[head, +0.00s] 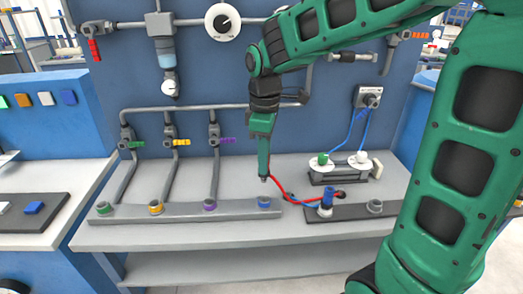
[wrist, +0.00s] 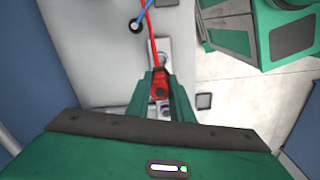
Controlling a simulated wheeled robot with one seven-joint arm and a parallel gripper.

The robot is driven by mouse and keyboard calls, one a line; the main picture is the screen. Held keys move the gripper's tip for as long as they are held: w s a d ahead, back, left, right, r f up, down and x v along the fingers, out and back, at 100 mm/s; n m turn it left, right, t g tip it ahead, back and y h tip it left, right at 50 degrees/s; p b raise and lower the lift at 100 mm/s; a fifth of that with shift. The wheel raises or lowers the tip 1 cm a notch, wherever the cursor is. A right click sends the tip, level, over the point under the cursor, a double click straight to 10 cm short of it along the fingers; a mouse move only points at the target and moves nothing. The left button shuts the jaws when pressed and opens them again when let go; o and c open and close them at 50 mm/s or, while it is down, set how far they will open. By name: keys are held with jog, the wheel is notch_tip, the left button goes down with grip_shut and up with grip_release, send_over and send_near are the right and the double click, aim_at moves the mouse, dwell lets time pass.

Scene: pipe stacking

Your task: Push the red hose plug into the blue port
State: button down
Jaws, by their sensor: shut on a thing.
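My gripper (head: 263,172) points down, shut on the red hose plug (wrist: 159,90), which shows between the two fingers in the wrist view. In the head view the plug is mostly hidden by the fingers. The red hose (head: 279,187) runs from it to the right. The blue port (head: 264,202) is at the right end of the long grey port strip (head: 185,212). In the head view the gripper tip appears above the blue port, with a visible gap between them. The wrist view does not clearly show the blue port.
Green (head: 103,208), yellow (head: 156,206) and purple (head: 210,204) ports stand along the same strip. A dark block (head: 351,211) with an upright blue plug (head: 327,197) is at the right. Pipes and valves cover the blue back panel (head: 235,80). The bench front is clear.

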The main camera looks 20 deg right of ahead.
jog(key=shift+d+f, duration=0.1)
jog(key=shift+f, duration=2.75)
jog(key=shift+s+f, duration=0.1)
jog(key=shift+f, duration=1.45)
jog(key=c, duration=1.5)
grip_release()
